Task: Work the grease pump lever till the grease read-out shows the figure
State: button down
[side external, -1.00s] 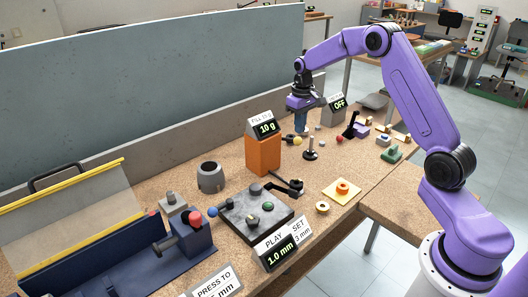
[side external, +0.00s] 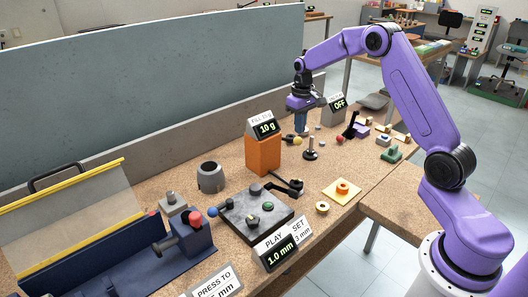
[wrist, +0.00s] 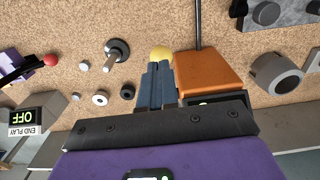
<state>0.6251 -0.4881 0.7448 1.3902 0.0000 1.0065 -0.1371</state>
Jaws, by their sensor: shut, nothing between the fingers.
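The grease pump is an orange block (side external: 263,155) in the middle of the bench. Its read-out (side external: 267,128) shows 10 g; the small sign (side external: 261,116) above it starts with FILL, and its figure is hard to read. The lever's yellow knob (side external: 298,141) sticks out to the right of the block, and the knob also shows in the wrist view (wrist: 161,53). My gripper (side external: 300,130) points down just above and behind the knob. In the wrist view its fingers (wrist: 157,68) are together and empty, their tips close to the knob; I cannot tell whether they touch it.
A black post (side external: 310,148) stands right of the knob. Beyond it are a red-knobbed lever (side external: 349,130) and a read-out showing OFF (side external: 339,104). A grey cup (side external: 210,177) and a dark plate with a lever (side external: 256,212) lie nearer. A grey wall (side external: 150,90) closes the back.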

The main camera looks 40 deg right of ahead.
jog(key=shift+f, duration=0.1)
jog(key=shift+f, duration=4.15)
jog(key=shift+r, duration=6.05)
